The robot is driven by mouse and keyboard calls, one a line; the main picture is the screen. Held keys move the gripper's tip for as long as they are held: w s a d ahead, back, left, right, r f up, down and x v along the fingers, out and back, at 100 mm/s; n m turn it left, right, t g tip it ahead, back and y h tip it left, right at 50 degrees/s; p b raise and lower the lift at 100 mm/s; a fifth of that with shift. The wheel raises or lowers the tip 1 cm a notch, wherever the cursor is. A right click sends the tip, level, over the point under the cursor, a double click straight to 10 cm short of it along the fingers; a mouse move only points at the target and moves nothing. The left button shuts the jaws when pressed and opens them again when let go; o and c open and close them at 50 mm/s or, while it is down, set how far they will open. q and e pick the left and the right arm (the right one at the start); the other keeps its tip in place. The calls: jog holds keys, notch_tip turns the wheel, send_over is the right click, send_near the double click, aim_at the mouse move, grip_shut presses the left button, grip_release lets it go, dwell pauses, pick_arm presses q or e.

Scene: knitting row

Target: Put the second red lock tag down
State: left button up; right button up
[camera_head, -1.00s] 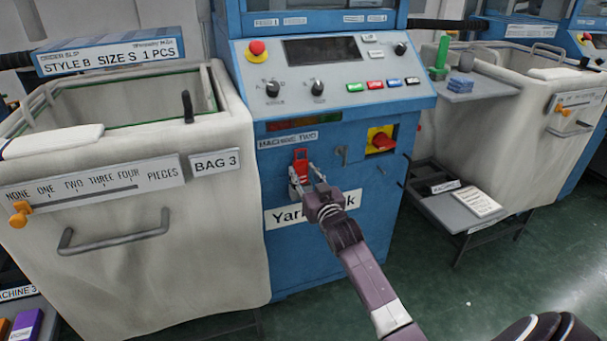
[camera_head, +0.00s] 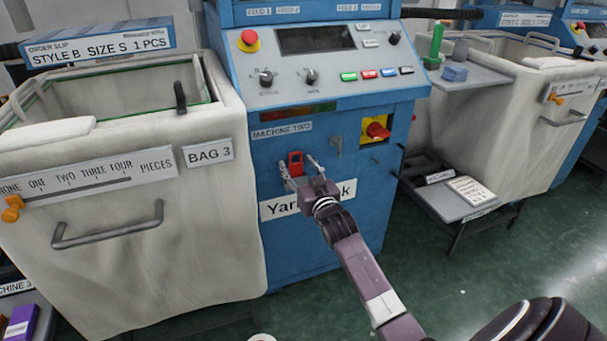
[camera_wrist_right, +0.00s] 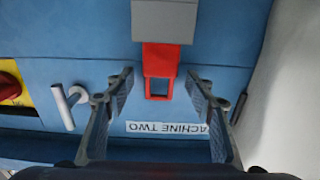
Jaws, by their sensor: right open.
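One red lock tag (camera_head: 295,163) is at the blue front of machine two (camera_head: 330,225), below the MACHINE TWO label (camera_head: 281,131). In the right wrist view, the tag (camera_wrist_right: 160,64) shows its square opening and meets a grey block (camera_wrist_right: 165,20). I cannot tell how it is supported. My right gripper (camera_head: 300,169) is open around the tag. In the wrist view its two fingers (camera_wrist_right: 158,88) are spread wide, with visible gaps to the tag on both sides. My left gripper is not in view.
A grey hook (camera_head: 336,146) and a red switch on a yellow plate (camera_head: 376,130) are right of the tag. The cloth bin labelled BAG 3 (camera_head: 115,230) stands close on the left. A low grey stand (camera_head: 450,200) is at right, with green floor (camera_head: 480,265) in front.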

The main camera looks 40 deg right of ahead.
jog(key=shift+s+a+r+p, duration=0.2)
jog(key=shift+s+r+p, duration=0.1)
jog(key=shift+s+r, duration=0.2)
jog(key=p+v, duration=0.2)
jog(key=v, duration=0.9)
jog(key=s+a+f+n+g+y, duration=0.1)
jog(key=s+a+f+g, duration=0.25)
jog(key=f, duration=0.45)
jog(key=s+a+f+n+g+y, duration=0.1)
jog(key=s+a+f+g+y, duration=0.25)
jog(key=f, duration=0.55)
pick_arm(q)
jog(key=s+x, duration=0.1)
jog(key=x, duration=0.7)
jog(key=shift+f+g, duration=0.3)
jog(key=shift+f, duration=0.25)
pick_arm(e)
jog(key=s+a+f+n+g, duration=0.1)
jog(key=s+a+f+g, duration=0.1)
jog(key=s+a+f, duration=0.2)
jog(key=s+a+f+n+g, duration=0.1)
jog(key=s+a+f+g, duration=0.2)
jog(key=s, duration=0.7)
jog(key=s+a+f+g, duration=0.2)
jog(key=s+a+f, duration=0.3)
jog(key=s+f, duration=0.1)
jog(key=shift+s+a+n, duration=0.35)
jog(key=shift+s+n, duration=0.05)
jog(key=shift+s, duration=0.45)
